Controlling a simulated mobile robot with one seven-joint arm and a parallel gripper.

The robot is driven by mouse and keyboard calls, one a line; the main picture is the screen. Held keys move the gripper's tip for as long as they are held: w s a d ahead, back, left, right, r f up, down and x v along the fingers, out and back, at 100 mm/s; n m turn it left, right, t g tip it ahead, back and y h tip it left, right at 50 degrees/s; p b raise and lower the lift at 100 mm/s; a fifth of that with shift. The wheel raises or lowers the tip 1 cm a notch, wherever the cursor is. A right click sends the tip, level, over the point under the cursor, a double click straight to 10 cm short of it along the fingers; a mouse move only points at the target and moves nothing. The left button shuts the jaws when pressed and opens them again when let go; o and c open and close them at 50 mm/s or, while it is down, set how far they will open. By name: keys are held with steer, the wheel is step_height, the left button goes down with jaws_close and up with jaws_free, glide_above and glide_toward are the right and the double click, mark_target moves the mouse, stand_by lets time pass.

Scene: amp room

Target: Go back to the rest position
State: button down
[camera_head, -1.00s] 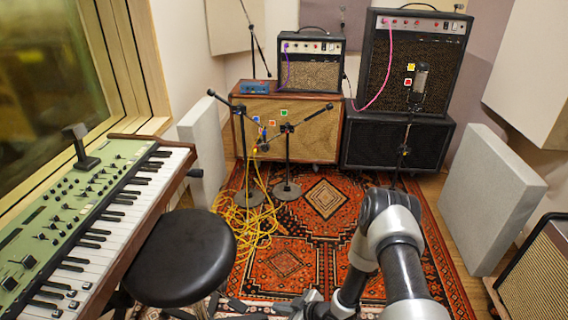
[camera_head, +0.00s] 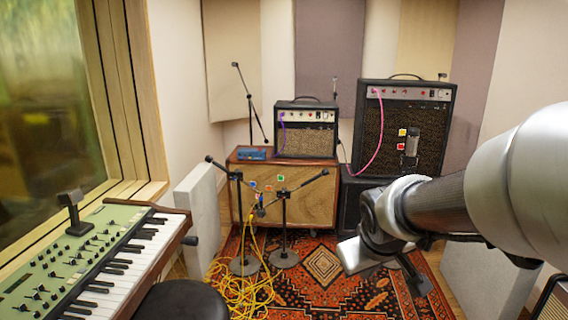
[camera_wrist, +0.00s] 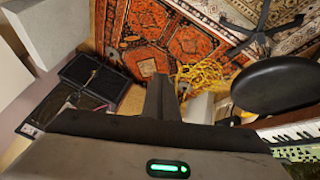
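My arm reaches in from the right edge of the head view and bends down near the microphone in front of the right amp. My gripper (camera_wrist: 181,100) shows at the bottom of the wrist view, with a grey body and a green light. A dark finger and a paler part stand up from it, and I cannot tell how far apart the fingers are. No object shows held in it. In the head view the end of my arm hangs over the patterned rug, and its fingers are not clear.
A green keyboard (camera_head: 75,262) and a black stool (camera_head: 183,301) are at the left. Microphone stands (camera_head: 284,225) and yellow cables (camera_head: 240,288) are on the rug (camera_head: 325,268). A small amp (camera_head: 308,141) sits on a wooden cabinet (camera_head: 305,207); a larger amp (camera_head: 400,105) stands right. Grey panels flank the rug.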

steer(key=s+a+r+m+y+p, duration=0.1)
steer(key=s+r+m, duration=0.15)
steer(key=s, duration=0.65)
steer(key=s+a+r+m, duration=0.15)
steer(key=s+r, duration=0.25)
steer(key=s, duration=0.4)
step_height(320, 180, up, 20)
steer(key=p, duration=2)
steer(key=shift+w+r+n+g, duration=0.2)
steer(key=shift+n+g, duration=0.1)
steer(key=shift+n, duration=0.1)
steer(key=shift+a, duration=0.2)
